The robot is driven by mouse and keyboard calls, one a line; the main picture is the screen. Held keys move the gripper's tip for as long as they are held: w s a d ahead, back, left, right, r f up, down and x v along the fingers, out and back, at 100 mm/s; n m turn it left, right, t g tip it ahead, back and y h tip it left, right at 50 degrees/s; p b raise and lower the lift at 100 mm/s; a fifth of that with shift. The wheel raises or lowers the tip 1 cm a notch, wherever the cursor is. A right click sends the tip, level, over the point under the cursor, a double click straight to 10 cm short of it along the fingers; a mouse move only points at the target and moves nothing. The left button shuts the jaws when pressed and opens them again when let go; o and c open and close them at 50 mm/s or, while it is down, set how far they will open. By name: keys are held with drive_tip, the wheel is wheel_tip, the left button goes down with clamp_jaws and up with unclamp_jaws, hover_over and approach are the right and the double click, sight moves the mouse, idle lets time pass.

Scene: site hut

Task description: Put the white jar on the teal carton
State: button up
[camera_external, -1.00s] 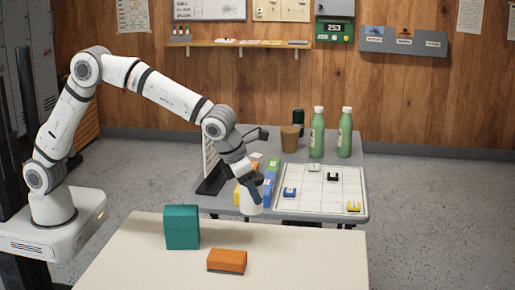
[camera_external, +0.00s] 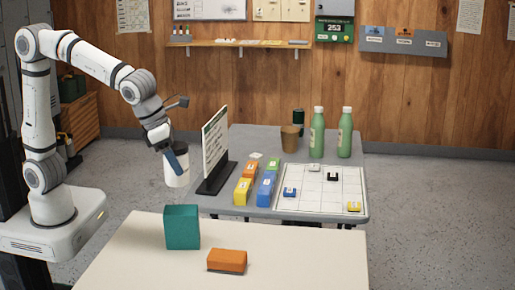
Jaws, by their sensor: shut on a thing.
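The white jar (camera_external: 178,176) is held in the air, left of the grey table and behind the cream table. It has a dark rim or lid at the top and looks nearly upright. My gripper (camera_external: 177,160) is shut on the jar, with a dark blue-grey finger across its near side. The far finger is hidden. The teal carton (camera_external: 182,227) stands upright on the cream table, below and nearer the camera than the jar. The jar and carton are apart.
An orange block (camera_external: 227,261) lies right of the carton on the cream table (camera_external: 300,262). A framed sign (camera_external: 215,140) stands on the grey table (camera_external: 240,205), right of the jar. Coloured blocks, a grid board (camera_external: 322,190), a brown cup and green bottles (camera_external: 317,133) are farther right.

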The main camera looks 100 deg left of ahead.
wheel_tip(320, 180, down, 8)
drive_tip(key=shift+w+r+b, duration=0.1)
drive_tip(key=shift+r+b, duration=0.05)
drive_tip(key=shift+b, duration=0.5)
drive_tip(key=o, duration=1.2)
